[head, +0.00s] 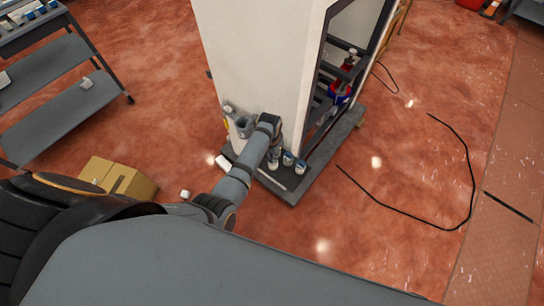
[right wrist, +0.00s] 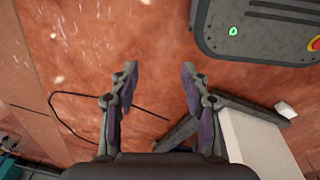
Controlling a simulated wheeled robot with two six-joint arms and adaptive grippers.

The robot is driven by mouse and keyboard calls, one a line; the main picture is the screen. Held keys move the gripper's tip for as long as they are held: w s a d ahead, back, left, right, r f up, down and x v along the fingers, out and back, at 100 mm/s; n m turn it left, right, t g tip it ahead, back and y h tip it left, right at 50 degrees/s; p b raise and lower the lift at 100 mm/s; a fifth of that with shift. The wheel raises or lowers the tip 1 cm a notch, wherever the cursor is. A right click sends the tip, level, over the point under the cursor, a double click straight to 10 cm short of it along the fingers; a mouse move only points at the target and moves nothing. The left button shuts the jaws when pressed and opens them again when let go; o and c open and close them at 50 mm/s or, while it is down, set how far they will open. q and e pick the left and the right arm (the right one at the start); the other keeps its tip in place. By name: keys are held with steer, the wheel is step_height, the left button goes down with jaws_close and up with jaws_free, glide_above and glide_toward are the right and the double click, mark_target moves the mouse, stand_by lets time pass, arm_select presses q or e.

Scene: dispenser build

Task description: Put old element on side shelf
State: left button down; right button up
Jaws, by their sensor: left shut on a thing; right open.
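My left arm reaches from the lower left to the tall white dispenser cabinet (head: 258,60). My left gripper (head: 241,128) is shut at the cabinet's lower left face, on what looks like the old element; the grip is too small and hidden to make out. A dark ledge (head: 296,193) runs around the cabinet's foot, with a few small white-and-blue cylinders (head: 287,158) on it, right of my forearm. I cannot tell which surface is the side shelf. My right gripper (right wrist: 159,73) is open and empty above the floor in the right wrist view.
A grey shelf cart (head: 62,107) stands at the left. A cardboard box (head: 118,180) and a small white piece (head: 185,194) lie on the floor. Red and blue items (head: 341,90) sit in the cabinet's open side. A black cable (head: 400,212) curves over clear floor at right.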

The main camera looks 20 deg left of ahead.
arm_select(q)
steer(key=shift+f, duration=0.1)
steer(key=shift+w+f+b, duration=0.1)
steer(key=shift+f+b, duration=0.35)
steer(key=shift+b, duration=0.2)
steer(key=f+b, duration=0.3)
steer(key=shift+w+a, duration=0.15)
steer(key=shift+w, duration=0.2)
steer(key=shift+r, duration=0.1)
steer(key=c, duration=1.5)
jaws_free()
steer(key=shift+f, duration=0.2)
arm_select(e)
steer(key=f, duration=0.2)
steer(key=s+f, duration=0.1)
steer(key=f, duration=0.1)
steer(key=shift+a+f, duration=0.1)
steer(key=shift+f, duration=0.2)
